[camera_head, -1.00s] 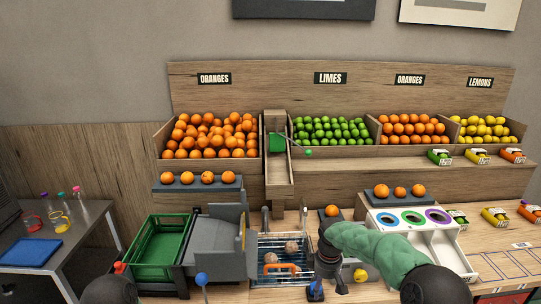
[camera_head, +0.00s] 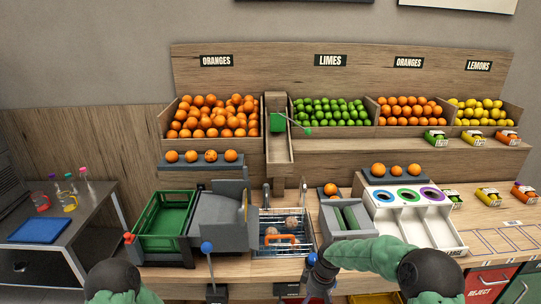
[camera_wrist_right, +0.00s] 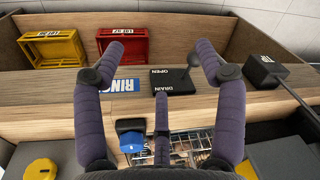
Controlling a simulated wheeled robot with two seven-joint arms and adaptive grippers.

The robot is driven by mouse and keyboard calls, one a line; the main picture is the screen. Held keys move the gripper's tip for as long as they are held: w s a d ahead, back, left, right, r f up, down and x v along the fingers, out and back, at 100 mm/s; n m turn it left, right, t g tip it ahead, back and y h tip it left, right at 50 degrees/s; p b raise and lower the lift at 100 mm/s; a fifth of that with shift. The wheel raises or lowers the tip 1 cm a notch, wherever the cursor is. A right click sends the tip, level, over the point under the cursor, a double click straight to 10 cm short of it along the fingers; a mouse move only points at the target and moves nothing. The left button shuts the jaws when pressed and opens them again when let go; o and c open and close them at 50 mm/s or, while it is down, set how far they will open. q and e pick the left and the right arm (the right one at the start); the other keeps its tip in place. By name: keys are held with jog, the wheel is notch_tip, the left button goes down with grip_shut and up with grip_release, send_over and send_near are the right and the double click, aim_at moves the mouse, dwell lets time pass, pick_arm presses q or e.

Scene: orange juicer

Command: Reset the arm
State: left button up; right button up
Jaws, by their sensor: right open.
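My right arm (camera_head: 375,255) comes in from the right in the head view, bent across the front edge of the counter.
The wire basket (camera_head: 283,240) with brown round items stands in the wash station. A blue-knobbed lever (camera_head: 207,247) rises at the counter front. A green crate (camera_head: 167,222) is left, sorting bins (camera_head: 418,225) right. Red (camera_wrist_right: 122,43) and yellow (camera_wrist_right: 53,47) bins lie below the counter.

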jog(key=s+a+f+m+y+b, duration=0.1)
jog(key=s+a+f+m, duration=0.1)
jog(key=s+f+m, duration=0.3)
jog(key=s+a+f+m+y+b, duration=0.1)
jog(key=s+f+m, duration=0.4)
jog(key=s+f, duration=0.9)
jog(key=s+a+b, duration=0.1)
jog(key=s, duration=0.7)
jog(key=shift+t, duration=0.3)
